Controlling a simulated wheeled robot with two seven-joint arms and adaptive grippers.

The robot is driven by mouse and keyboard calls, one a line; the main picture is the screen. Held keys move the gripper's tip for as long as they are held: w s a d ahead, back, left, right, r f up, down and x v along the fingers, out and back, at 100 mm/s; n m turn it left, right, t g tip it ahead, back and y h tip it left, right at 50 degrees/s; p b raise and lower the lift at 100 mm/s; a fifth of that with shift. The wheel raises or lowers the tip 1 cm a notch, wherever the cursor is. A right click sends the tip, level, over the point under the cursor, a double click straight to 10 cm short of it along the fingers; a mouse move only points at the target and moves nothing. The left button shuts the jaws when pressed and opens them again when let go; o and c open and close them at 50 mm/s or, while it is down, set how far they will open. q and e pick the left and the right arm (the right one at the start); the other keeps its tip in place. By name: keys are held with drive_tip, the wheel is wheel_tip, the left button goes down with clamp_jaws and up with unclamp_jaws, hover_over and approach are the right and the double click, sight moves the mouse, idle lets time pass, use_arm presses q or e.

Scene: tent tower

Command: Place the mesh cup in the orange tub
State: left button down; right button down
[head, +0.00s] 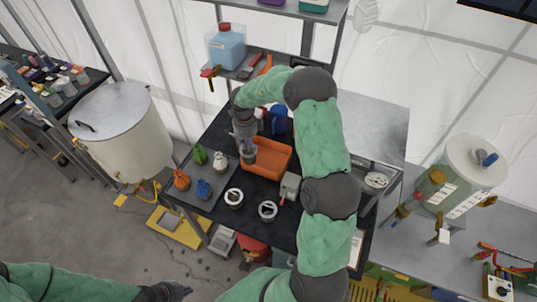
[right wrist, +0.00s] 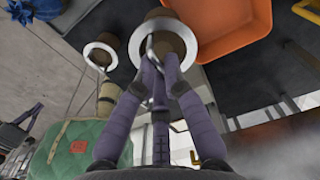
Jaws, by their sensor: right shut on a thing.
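The orange tub (head: 262,172) sits on the dark table, and its corner shows at the top of the right wrist view (right wrist: 238,52). My right gripper (head: 247,146) is at the tub's left side, shut on the mesh cup (head: 249,157). In the right wrist view the mesh cup (right wrist: 168,40) has a pale rim and a brown body, with my fingers at its near side. The cup looks beside the tub rather than inside it; its height is unclear. My left gripper (head: 180,291) is low at the bottom left, away from the table, its fingers too small to read.
Two pale-rimmed cups (head: 234,198) (head: 268,211) stand in front of the tub. A tray (head: 206,203) with small coloured bags lies to the left. A grey box (head: 289,187) and a blue item (head: 278,120) are close to the tub. A shelf (head: 285,57) rises behind.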

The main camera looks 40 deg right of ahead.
drive_tip(key=s+d+f+p, duration=0.1)
drive_tip(key=s+d+f, duration=0.2)
drive_tip(key=d+f, duration=0.5)
wheel_tip(320, 180, down, 3)
drive_tip(key=shift+d, duration=0.3)
drive_tip(key=c, duration=1.3)
unclamp_jaws()
drive_tip(key=shift+f, duration=0.2)
drive_tip(key=shift+r, duration=0.1)
wheel_tip(320, 180, up, 12)
drive_tip(key=shift+r, duration=0.1)
